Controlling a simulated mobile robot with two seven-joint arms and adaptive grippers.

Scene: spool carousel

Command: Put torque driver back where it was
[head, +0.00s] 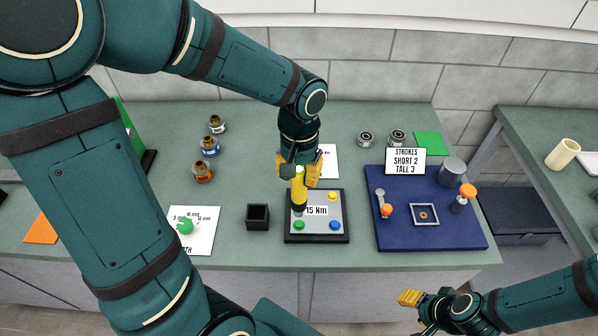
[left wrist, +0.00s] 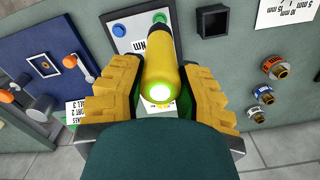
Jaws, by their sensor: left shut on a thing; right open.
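The yellow torque driver (head: 299,190) is upright in my left gripper (head: 300,172), over the grey plate with coloured buttons (head: 334,223) labelled 15 Nm. In the left wrist view the driver (left wrist: 161,75) sits between the yellow fingers of the gripper (left wrist: 160,95), its glowing green end towards the camera. Whether its tip touches the plate I cannot tell. A small black square holder (head: 257,217) stands left of the plate and looks empty; it also shows in the left wrist view (left wrist: 212,22). My right gripper (head: 420,312) is open and empty, in front of the bench at the lower right.
A blue board (head: 440,236) with orange-knobbed parts and a strokes sign (head: 405,161) lies to the right. Several small spools (head: 203,171) stand at the left. A white card with a green object (head: 192,232) lies left of the holder. Bench between holder and spools is clear.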

